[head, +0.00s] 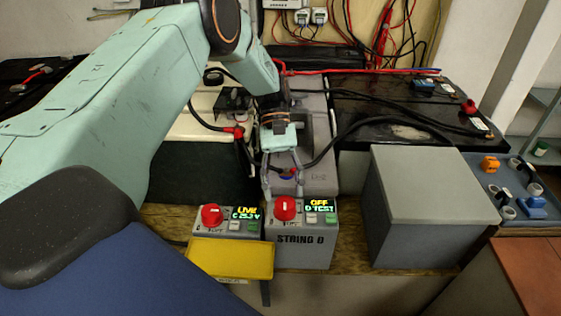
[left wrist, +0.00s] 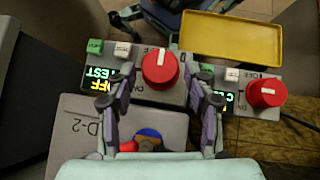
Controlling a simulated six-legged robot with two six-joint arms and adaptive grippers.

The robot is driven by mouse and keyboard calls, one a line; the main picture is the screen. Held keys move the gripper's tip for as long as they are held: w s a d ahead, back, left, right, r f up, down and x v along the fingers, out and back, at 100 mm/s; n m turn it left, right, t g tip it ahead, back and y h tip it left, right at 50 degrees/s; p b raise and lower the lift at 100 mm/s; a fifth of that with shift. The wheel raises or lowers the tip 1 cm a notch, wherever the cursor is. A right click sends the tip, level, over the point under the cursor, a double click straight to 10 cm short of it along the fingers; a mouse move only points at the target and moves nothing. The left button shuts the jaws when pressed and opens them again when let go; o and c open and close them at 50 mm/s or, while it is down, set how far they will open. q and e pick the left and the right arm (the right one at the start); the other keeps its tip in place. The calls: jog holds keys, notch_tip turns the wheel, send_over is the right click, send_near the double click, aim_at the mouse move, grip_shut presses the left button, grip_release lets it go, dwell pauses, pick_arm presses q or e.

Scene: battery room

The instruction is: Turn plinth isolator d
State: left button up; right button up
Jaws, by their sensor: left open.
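Plinth isolator d is a grey box (head: 300,248) marked "STRING D", with a red knob (head: 285,208) and a display reading OFF and D TEST. My left gripper (head: 283,190) points down at it from behind, just above the knob. In the left wrist view the open fingers (left wrist: 160,85) stand on either side of the red knob (left wrist: 160,68), whose white pointer line is upright in that view. I cannot tell whether they touch it. The fingers partly cover the display there. My right gripper is in neither view.
A similar isolator with red knob (head: 212,214) and a LIVE C display stands close on the left. A yellow tray (head: 230,260) is in front of it. A large grey box (head: 418,205) stands to the right. Batteries with black cables (head: 345,130) lie behind.

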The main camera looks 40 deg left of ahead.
pick_arm(q)
jog(key=v, duration=0.8)
jog(key=shift+r, duration=0.15)
jog(key=shift+w, duration=0.1)
